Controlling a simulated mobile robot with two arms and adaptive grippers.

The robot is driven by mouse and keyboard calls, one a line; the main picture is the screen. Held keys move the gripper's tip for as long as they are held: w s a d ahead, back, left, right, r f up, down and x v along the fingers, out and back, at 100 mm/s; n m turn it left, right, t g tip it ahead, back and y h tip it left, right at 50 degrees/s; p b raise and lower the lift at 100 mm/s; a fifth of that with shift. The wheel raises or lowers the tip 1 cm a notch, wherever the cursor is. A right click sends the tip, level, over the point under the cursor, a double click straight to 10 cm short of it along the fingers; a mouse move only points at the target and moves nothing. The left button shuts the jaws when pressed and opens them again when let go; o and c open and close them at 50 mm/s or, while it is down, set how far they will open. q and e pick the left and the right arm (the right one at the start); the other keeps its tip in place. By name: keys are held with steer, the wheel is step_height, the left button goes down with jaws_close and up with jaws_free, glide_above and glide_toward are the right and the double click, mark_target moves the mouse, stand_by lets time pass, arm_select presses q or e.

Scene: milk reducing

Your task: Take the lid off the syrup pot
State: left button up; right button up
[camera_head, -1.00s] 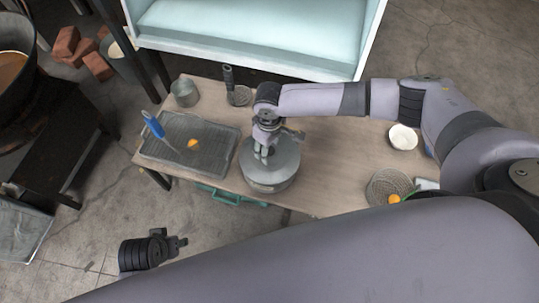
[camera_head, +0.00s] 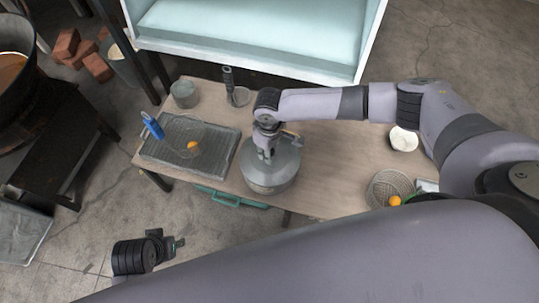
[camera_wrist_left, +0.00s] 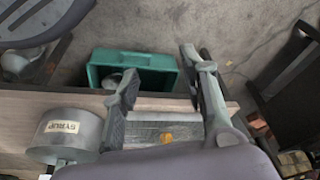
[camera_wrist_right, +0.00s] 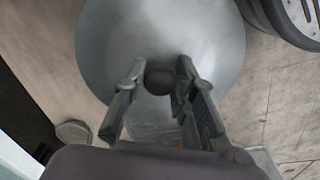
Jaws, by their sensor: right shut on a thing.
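The grey metal syrup pot (camera_head: 270,183) stands upright on the table. Its "SYRUP" label shows upside down in the left wrist view (camera_wrist_left: 62,127). The grey lid (camera_head: 287,157) sits on the pot; I see no gap under it. It fills much of the right wrist view (camera_wrist_right: 205,40), with a dark round knob (camera_wrist_right: 160,78) in its middle. My right gripper (camera_head: 265,155) points down over the lid and is shut on the knob, one finger on each side. My left gripper (camera_head: 178,243) is open and empty, off the table's front left side.
A tray (camera_head: 222,160) with an orange piece and a blue-handled tool lies left of the pot. A grey cup (camera_head: 185,94) stands behind it. A white bowl (camera_head: 403,139) and mesh strainer (camera_head: 385,186) are at right. A green crate (camera_wrist_left: 105,72) is below the table edge.

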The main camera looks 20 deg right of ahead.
jaws_close()
